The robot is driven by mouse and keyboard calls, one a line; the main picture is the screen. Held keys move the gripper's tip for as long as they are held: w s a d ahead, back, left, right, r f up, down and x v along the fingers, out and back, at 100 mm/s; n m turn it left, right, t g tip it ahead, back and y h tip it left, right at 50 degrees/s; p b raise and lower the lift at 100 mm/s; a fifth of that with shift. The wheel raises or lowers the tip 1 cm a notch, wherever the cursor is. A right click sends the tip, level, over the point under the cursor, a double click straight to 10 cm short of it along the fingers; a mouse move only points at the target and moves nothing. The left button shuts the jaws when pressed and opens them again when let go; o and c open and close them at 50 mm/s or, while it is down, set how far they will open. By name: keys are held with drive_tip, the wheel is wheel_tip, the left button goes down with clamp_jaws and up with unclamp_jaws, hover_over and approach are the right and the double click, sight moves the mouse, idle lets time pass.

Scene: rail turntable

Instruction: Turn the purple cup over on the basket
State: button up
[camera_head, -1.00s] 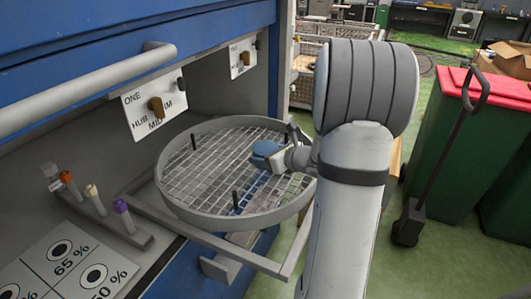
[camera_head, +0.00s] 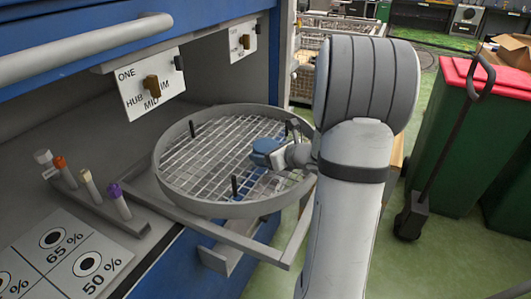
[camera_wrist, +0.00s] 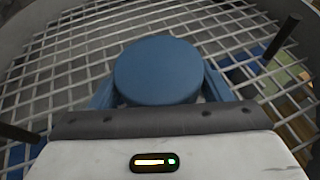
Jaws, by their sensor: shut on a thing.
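No purple cup shows as such; the only purple is the cap of a tube (camera_head: 118,199) standing in a narrow rack at the left. The round wire basket (camera_head: 170,190) has a grey rim and dark upright posts; its mesh also shows in the wrist view (camera_wrist: 70,60). My gripper (camera_head: 266,150) is over the right half of the basket. In the wrist view my gripper (camera_wrist: 160,92) has blue fingers on both sides of a blue round-topped thing (camera_wrist: 158,68) and is shut on it. Its underside is hidden, so I cannot tell whether it touches the mesh.
A panel with a brown knob (camera_head: 151,87) stands behind the basket. A rail frame (camera_head: 230,240) lies below it. A percentage card (camera_head: 70,255) is at the lower left. A green bin with a red lid (camera_head: 455,150) stands at the right, beyond open green floor.

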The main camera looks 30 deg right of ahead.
drive_tip(key=shift+f+b, duration=0.4)
drive_tip(key=o, duration=1.2)
drive_tip(key=shift+o, duration=0.2)
drive_tip(key=shift+p+v, duration=0.45)
drive_tip(key=shift+v, duration=3.45)
